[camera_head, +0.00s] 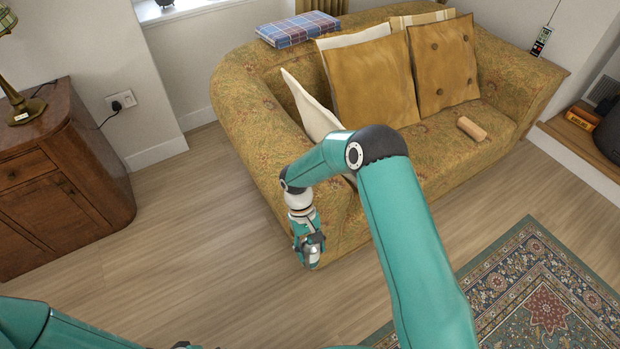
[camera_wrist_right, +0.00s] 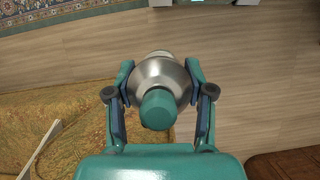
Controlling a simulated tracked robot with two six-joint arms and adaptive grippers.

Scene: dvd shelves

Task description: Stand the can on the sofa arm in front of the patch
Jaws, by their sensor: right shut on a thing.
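My right gripper (camera_head: 312,250) is shut on the can (camera_wrist_right: 162,82), a silver can with a teal cap. In the head view the can (camera_head: 314,255) shows only as a small silver part between the fingers. The gripper appears over or just beside the front left end of the sofa arm (camera_head: 250,125); I cannot tell its height above it. The sofa arm is ochre and patterned, and my right arm hides part of it. In the wrist view, sofa fabric (camera_wrist_right: 75,115) lies to the left below the can. I cannot make out a patch. My left gripper is not in view.
Cushions (camera_head: 370,80) and a tan roll (camera_head: 471,129) are on the sofa, and a folded plaid blanket (camera_head: 298,29) lies on its back. A wooden cabinet (camera_head: 55,185) stands at left. A patterned rug (camera_head: 540,290) lies at lower right. The wooden floor (camera_head: 215,230) left of the sofa is clear.

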